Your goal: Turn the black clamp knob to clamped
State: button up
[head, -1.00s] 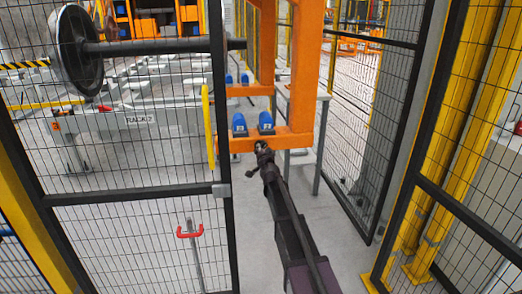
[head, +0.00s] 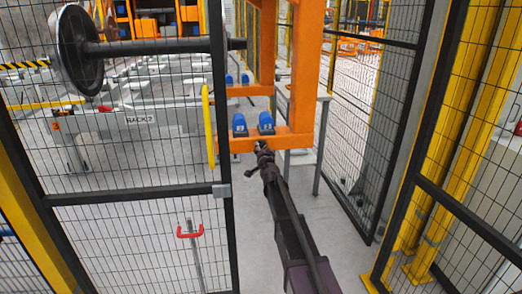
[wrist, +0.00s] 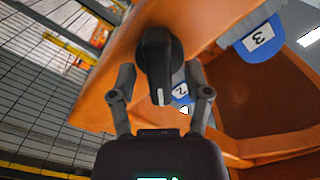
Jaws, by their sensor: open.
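The black clamp knob (wrist: 155,52) shows in the wrist view on the face of the orange gantry beam (wrist: 107,75). It is an elongated dark handle with a short white mark at its near end. My gripper (wrist: 160,78) is open, with one finger on the left of the knob and one on the right. A gap shows between the knob and each finger; I cannot tell the depth between them. In the head view my gripper (head: 262,152) is at the lower orange crossbeam (head: 240,144), and the knob cannot be made out there.
Blue tags marked 3 (wrist: 262,40) and 2 (wrist: 181,91) are near the knob. Blue blocks (head: 239,124) sit on the crossbeam. Another mesh panel (head: 365,120) stands right.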

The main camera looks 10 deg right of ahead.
jog(key=shift+s, duration=0.1)
jog(key=s, duration=1.1)
jog(key=shift+s, duration=0.4)
jog(key=s+a+f+n+g+y, duration=0.35)
jog(key=s+f+n+g, duration=0.5)
jog(key=s+f, duration=0.6)
jog(key=s+d+f+g+h+p, duration=0.1)
jog(key=s+d+f+g+h, duration=0.1)
jog(key=s+g, duration=0.5)
jog(key=s+d+f+g+h, duration=0.1)
jog(key=s+g+h, duration=0.15)
jog(key=s, duration=0.85)
notch_tip(320, 180, up, 25)
jog(key=y+p, duration=0.1)
jog(key=p, duration=2.4)
jog(key=shift+n, duration=0.35)
